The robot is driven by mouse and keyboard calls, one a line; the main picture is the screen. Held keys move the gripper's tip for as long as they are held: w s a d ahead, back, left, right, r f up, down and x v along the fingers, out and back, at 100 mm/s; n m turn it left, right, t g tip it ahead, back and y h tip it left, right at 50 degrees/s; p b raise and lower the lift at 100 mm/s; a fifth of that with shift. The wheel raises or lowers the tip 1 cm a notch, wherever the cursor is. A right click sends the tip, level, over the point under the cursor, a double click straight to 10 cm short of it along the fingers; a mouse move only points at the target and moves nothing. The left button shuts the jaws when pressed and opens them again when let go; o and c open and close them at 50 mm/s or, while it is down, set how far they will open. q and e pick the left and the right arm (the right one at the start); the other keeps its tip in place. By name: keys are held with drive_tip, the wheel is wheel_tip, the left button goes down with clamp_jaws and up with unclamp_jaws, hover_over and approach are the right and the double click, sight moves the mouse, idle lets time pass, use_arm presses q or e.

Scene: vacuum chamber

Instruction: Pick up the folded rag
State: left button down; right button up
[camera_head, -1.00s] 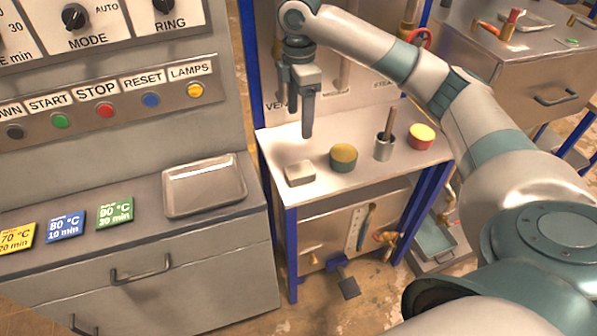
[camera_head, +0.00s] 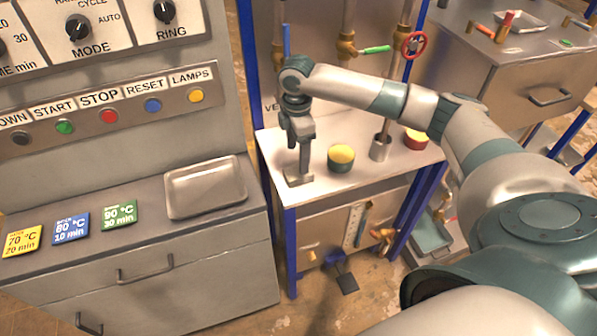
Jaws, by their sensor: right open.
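The folded rag (camera_head: 293,179) is a small pale grey block at the front left corner of the steel table (camera_head: 350,192). My right gripper (camera_head: 303,174) points down over it, with its fingertips at the rag and covering part of it. The gripper is open. I cannot tell whether the fingers touch the rag. My left gripper is not in view.
A yellow-topped round tin (camera_head: 341,158) stands just right of the gripper. A metal cup with a rod (camera_head: 380,148) and a red and yellow tin (camera_head: 416,139) stand farther right. An empty metal tray (camera_head: 205,187) lies on the left counter.

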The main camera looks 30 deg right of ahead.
sight(298, 175)
drive_tip(key=shift+f, duration=0.3)
drive_tip(key=shift+s+f+p, duration=0.1)
drive_tip(key=shift+f+p, duration=0.25)
drive_tip(key=shift+p, duration=0.05)
drive_tip(key=f+p, duration=0.1)
drive_tip(key=f, duration=0.2)
drive_tip(key=shift+s+p, duration=0.2)
drive_tip(key=shift+p, duration=0.1)
drive_tip(key=shift+f, duration=0.75)
drive_tip(key=c, duration=1.1)
